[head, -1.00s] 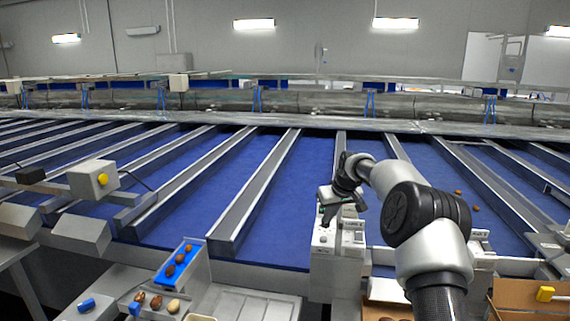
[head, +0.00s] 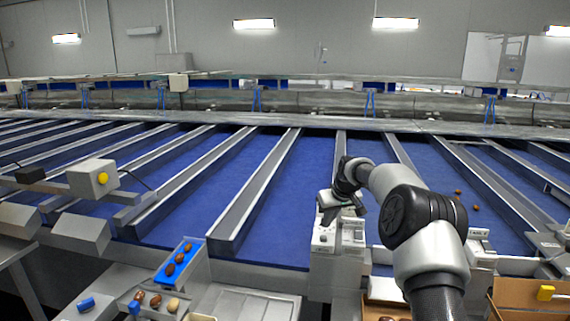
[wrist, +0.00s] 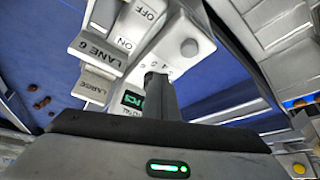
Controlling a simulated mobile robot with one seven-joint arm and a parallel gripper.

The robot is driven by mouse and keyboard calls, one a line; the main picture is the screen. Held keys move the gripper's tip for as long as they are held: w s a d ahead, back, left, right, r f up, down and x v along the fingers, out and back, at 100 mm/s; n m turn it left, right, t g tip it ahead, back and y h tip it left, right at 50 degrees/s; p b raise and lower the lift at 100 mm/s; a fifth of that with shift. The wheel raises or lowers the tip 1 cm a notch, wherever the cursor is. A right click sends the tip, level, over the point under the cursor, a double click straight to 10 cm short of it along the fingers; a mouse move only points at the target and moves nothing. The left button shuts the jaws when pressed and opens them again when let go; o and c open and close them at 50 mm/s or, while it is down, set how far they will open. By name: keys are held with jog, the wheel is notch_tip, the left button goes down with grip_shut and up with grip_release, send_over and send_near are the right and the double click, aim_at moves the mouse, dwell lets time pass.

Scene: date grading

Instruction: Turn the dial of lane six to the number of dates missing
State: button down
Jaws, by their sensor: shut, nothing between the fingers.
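The lane six unit is a pale box (head: 323,262) at the front end of a lane divider in the head view. The wrist view shows its "LANE 6" label (wrist: 90,50), an ON/OFF marking and a "LARGE" label (wrist: 94,86). A round grey knob (wrist: 189,47) and a few small printed digits show near my fingers. A green-lit display (wrist: 132,100) is partly covered. My gripper (wrist: 158,84) is shut and empty, pointing at the unit's face; it also shows in the head view (head: 328,217). Contact with the dial, and the dial's setting, cannot be told.
A blue tray (head: 160,277) with several dates stands at the front left. Loose dates (head: 458,191) lie on the blue belt at right. A cardboard box (head: 520,296) stands at front right. Metal dividers (head: 256,185) separate the lanes.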

jog(key=shift+w+d+r+p, duration=0.1)
jog(key=shift+d+p, duration=0.2)
dwell(0.4)
jog(key=shift+w+d+p, duration=0.2)
jog(key=shift+d+p, duration=0.4)
jog(key=shift+s+b, duration=0.15)
jog(key=shift+b, duration=0.2)
jog(key=shift+s+d, duration=0.2)
notch_tip(320, 180, up, 4)
jog(key=shift+f+p, duration=0.1)
jog(key=shift+p, duration=1.1)
jog(key=shift+r, duration=1)
